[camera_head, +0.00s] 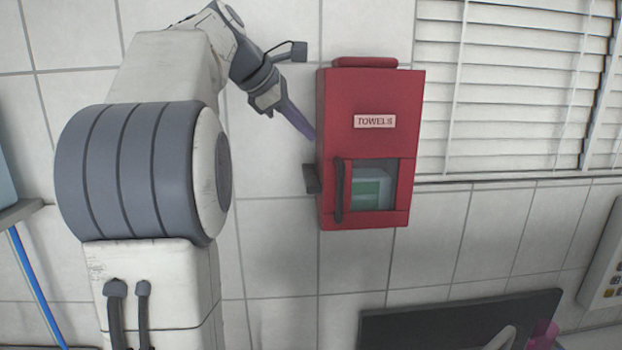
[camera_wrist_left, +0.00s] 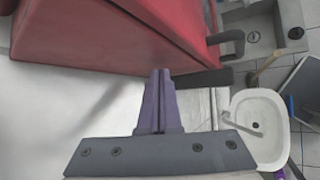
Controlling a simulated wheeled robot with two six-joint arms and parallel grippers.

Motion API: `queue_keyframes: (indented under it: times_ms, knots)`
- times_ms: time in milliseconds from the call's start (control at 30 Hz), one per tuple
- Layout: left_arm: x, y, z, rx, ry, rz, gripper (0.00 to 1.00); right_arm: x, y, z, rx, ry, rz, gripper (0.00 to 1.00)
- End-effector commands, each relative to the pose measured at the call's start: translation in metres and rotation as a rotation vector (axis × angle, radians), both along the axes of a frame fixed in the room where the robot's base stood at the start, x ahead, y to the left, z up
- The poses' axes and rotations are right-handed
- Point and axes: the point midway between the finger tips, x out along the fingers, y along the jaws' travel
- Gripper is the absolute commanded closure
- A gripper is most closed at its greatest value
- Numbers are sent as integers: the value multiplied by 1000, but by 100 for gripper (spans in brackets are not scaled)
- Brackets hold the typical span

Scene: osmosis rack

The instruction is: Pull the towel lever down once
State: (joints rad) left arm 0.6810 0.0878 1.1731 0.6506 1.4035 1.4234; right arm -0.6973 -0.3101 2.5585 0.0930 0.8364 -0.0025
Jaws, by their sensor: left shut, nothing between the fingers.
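The red towel dispenser (camera_head: 368,110) with a "TOWELS" label hangs on the tiled wall in the head view. Its dark lever (camera_head: 312,179) sticks out from its left side, low down. In the left wrist view the dispenser (camera_wrist_left: 110,32) fills the upper left, and the dark lever (camera_wrist_left: 203,80) lies just right of my fingertips. My left gripper (camera_head: 310,134) is shut and empty, its purple fingers beside the dispenser's left side, above the lever. In the wrist view the shut fingers (camera_wrist_left: 160,75) point at the dispenser's side; contact cannot be told. My right gripper is not in view.
Window blinds (camera_head: 515,80) are right of the dispenser. A dark panel (camera_head: 460,322) stands below it. A white sink (camera_wrist_left: 258,125) shows at right in the wrist view. The wall below the lever is clear.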

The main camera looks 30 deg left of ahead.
Motion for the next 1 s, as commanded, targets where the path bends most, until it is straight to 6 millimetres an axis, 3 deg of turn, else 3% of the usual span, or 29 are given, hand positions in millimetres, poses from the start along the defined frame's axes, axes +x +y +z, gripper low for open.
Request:
queue_keyframes:
  times_ms: [33,100,333,1000]
  knots:
    - [0,0,-18,1,-1,0,100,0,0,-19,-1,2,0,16]
    - [0,0,-27,1,-1,0,100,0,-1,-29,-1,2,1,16]
    - [0,0,-46,0,0,0,100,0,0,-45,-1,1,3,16]
    - [0,0,-52,1,0,-1,100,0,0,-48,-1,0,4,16]
